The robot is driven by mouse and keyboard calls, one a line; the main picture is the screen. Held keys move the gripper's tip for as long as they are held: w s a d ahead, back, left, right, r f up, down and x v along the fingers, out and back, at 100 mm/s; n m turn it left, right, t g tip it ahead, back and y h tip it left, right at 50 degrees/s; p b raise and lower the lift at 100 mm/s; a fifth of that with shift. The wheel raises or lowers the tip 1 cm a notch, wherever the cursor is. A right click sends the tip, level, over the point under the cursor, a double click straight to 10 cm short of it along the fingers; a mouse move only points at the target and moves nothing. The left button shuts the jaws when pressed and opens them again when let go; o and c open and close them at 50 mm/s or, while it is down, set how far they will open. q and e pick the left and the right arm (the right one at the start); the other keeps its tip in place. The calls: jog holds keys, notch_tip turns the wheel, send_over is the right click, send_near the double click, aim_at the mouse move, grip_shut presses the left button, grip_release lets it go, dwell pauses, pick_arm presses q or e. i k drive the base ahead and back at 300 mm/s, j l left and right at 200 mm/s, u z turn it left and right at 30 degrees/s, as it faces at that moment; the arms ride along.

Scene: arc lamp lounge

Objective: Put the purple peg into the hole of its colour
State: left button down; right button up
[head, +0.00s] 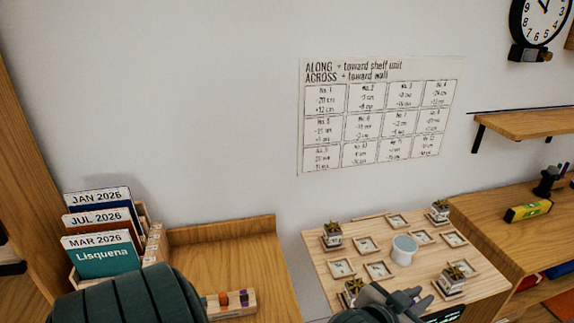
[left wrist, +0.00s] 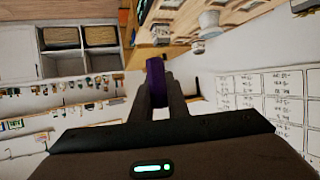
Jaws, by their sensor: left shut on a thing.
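The purple peg (left wrist: 156,88) stands upright in the left wrist view between the dark fingers of my left gripper (left wrist: 160,105), which is shut on it. In the head view my left gripper (head: 408,298) is at the bottom, in front of the pale wooden board; I cannot make out the peg there. A small wooden block (head: 236,308) with several coloured marks, one purplish, lies on the wooden surface left of the gripper. Its lower left part is hidden by my dark green arm. I cannot tell its holes clearly. My right gripper is not in view.
The board (head: 318,254) carries square plates, a white cup (head: 404,250) and several small ornaments (head: 332,235) close to my gripper. A calendar card rack (head: 100,235) stands at left. A wall chart (head: 380,115) hangs behind. The wooden surface (head: 225,255) behind the block is clear.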

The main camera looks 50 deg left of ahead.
aim_at(243, 303)
jog(key=i+l, duration=0.6)
jog(key=i, duration=0.2)
jog(key=u, duration=2.3)
